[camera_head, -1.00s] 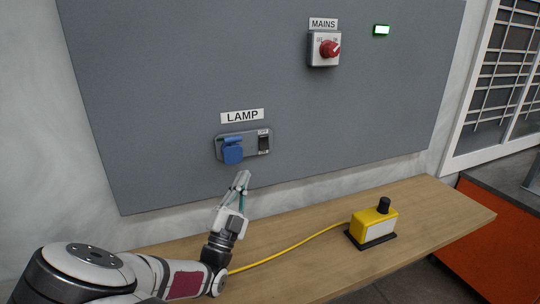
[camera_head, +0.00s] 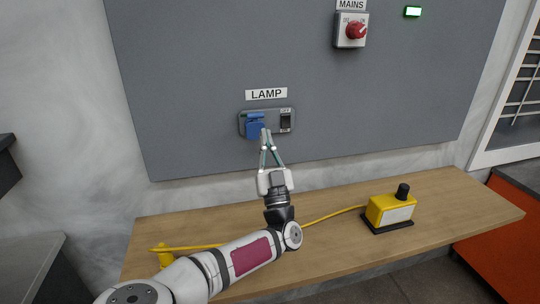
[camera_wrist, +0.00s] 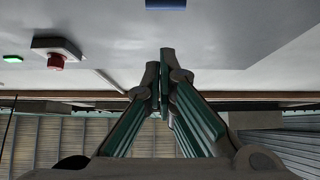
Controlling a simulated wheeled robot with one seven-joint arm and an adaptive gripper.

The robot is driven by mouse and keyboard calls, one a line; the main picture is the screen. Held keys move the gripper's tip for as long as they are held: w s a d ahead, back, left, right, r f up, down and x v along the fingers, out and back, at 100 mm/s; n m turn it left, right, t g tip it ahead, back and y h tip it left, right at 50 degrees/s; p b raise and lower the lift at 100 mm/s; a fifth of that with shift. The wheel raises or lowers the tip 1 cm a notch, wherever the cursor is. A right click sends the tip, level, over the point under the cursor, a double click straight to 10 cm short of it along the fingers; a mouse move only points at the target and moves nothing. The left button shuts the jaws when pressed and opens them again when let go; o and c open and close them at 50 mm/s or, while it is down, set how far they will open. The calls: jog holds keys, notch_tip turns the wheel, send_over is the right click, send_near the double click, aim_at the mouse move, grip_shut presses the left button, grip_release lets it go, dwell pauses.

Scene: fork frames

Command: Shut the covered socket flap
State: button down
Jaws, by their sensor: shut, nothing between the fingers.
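The covered socket is on the grey wall panel under the LAMP label (camera_head: 266,94). Its blue flap (camera_head: 254,125) is at the left of the socket plate (camera_head: 270,112), with a dark OFF-marked switch (camera_head: 286,122) to its right. The flap seems to stand out from the plate; its exact angle is hard to tell. My gripper (camera_head: 266,133) is shut and empty, its tips at the flap's lower right edge; I cannot tell whether they touch. In the wrist view a blue piece (camera_wrist: 166,4) shows at the top edge, beyond the shut fingertips (camera_wrist: 160,55).
A red MAINS knob (camera_head: 356,31) and a lit green indicator (camera_head: 412,11) are on the panel at upper right. Below is a wooden bench (camera_head: 340,235) with a yellow box (camera_head: 388,210) with a black knob, and a yellow cable (camera_head: 335,214). The panel around the socket is clear.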

aim_at(261, 124)
jog(key=shift+w+a+r, duration=0.3)
jog(key=shift+w, duration=0.7)
jog(key=shift+w+a+r, duration=0.3)
jog(key=shift+w+r, duration=0.05)
jog(key=shift+w, duration=0.6)
jog(key=shift+w+a+r, duration=0.3)
jog(key=shift+w, duration=0.7)
jog(key=shift+w+a+r+g+p, duration=0.25)
jog(key=shift+w+r+g+p, duration=0.35)
jog(key=shift+w+p, duration=0.35)
jog(key=shift+s+f, duration=0.1)
jog(key=shift+s, duration=0.05)
